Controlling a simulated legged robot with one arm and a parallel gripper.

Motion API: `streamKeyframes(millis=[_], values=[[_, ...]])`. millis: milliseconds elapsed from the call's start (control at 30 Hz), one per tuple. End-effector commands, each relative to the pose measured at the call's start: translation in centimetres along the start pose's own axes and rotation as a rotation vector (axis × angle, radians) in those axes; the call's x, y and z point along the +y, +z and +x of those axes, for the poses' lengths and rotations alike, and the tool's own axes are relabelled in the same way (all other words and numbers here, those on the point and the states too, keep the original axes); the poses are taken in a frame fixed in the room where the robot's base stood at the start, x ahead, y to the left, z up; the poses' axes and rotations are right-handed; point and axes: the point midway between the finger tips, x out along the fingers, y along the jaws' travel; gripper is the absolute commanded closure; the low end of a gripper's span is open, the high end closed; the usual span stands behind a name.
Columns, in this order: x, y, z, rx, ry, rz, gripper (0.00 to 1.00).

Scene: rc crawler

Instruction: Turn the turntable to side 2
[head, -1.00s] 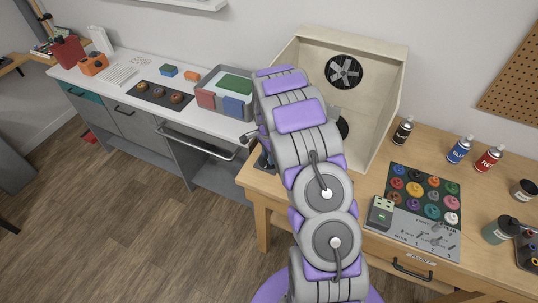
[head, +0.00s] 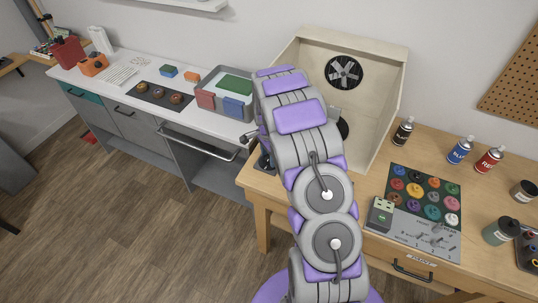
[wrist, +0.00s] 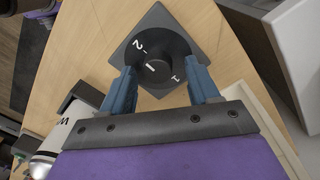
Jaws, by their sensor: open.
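A dark dial (wrist: 150,52) on a square dark plate shows in the wrist view, marked "2" on its upper left and "1" on its lower right, with a white pointer line on its raised middle. My gripper (wrist: 162,75) is open, its two blue fingers at the near side of the dial, one on each side of the raised middle. I cannot tell whether they touch it. In the head view a dark round disc (head: 343,128), seemingly the turntable, shows in the pale booth (head: 375,125), partly hidden by my arm.
Spray cans (head: 459,150) and a panel of coloured paints (head: 425,195) are on the wooden bench right of my arm. A grey bin (head: 222,82) stands on the white counter at left.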

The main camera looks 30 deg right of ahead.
Motion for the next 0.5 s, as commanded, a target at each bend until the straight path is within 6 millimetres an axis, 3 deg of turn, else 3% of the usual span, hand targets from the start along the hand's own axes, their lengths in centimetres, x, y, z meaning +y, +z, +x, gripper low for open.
streamKeyframes(millis=[167,500], values=[[-0.1,0.0,-2.2,0.002,-0.004,0.0,0.4],[-0.2,-0.1,-9.8,0.003,-0.006,-0.001,0.4]])
